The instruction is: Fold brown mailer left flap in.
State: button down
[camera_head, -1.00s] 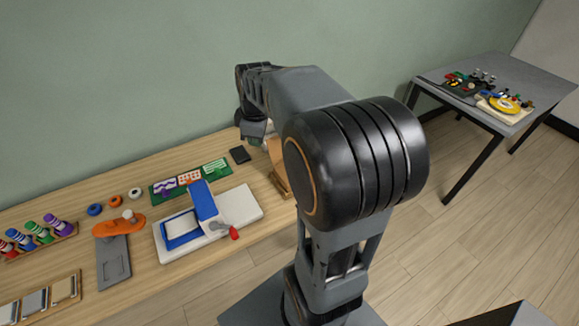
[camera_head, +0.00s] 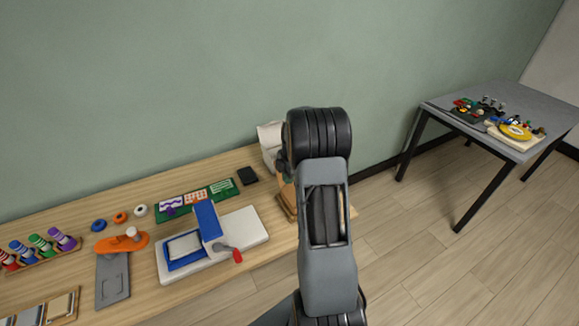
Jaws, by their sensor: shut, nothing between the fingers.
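A tan-brown thing (camera_head: 288,205), which may be the brown mailer, is at the right end of the wooden bench. My arm covers most of it, and only its left side and a small edge at the right show. I cannot make out its left flap or how that flap stands. My arm stands in front of it, and my gripper is hidden behind my own arm links.
A white roll-like thing (camera_head: 270,136) stands behind the tan-brown thing. Left of it on the wooden bench (camera_head: 225,167) are a black block (camera_head: 247,175), a green board (camera_head: 194,199) and a blue-and-white press (camera_head: 208,225) with a red-tipped handle. A grey table (camera_head: 545,105) stands apart at the right.

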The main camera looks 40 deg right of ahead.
jog(key=f, duration=0.1)
jog(key=d+f, duration=0.1)
jog(key=f+p, duration=0.1)
jog(key=f, duration=0.1)
jog(key=shift+d+f, duration=0.1)
jog(key=shift+d, duration=0.15)
jog(key=shift+s+d+f, duration=0.1)
jog(key=shift+d+f, duration=0.3)
jog(key=shift+f, duration=0.15)
jog(key=shift+f, duration=0.1)
